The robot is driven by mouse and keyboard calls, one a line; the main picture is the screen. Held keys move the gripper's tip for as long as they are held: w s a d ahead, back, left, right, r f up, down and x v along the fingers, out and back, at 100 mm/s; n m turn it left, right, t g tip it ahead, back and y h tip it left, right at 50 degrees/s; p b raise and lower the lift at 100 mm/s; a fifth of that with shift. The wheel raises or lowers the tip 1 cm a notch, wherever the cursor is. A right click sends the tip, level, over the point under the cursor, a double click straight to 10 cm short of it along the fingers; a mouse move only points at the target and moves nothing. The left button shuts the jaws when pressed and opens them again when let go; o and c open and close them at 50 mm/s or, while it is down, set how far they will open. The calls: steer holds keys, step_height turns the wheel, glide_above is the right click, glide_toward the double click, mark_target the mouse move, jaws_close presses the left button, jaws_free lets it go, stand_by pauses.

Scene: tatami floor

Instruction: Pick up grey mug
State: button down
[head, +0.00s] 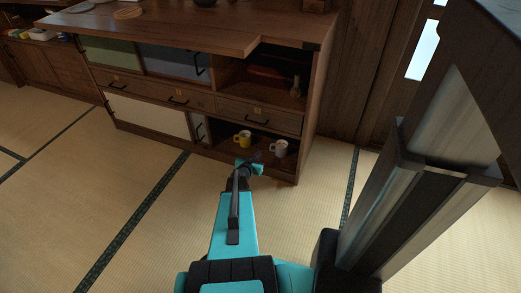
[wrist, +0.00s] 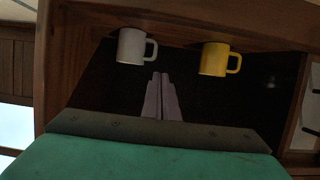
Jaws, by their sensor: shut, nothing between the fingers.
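The grey mug (head: 279,149) stands upright on the low open shelf of the wooden cabinet, at the right end. In the wrist view, which is turned over, the grey mug (wrist: 131,46) is at upper left with its handle to the right. A yellow mug (head: 243,139) stands beside it, and it also shows in the wrist view (wrist: 214,59). My gripper (head: 257,159) is in front of the shelf, near both mugs. In the wrist view my gripper (wrist: 160,77) has its fingers together, empty, pointing between the mugs and apart from both.
The wooden cabinet (head: 260,105) has drawers and a side panel around the shelf opening, with a countertop (head: 180,28) above. A small vase-like object (head: 296,88) stands on the upper shelf. The tatami floor (head: 115,165) in front is clear.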

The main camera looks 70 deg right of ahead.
steer(key=a, duration=0.3)
steer(key=a+p, duration=0.1)
steer(key=a, duration=0.1)
steer(key=shift+w+a, duration=0.25)
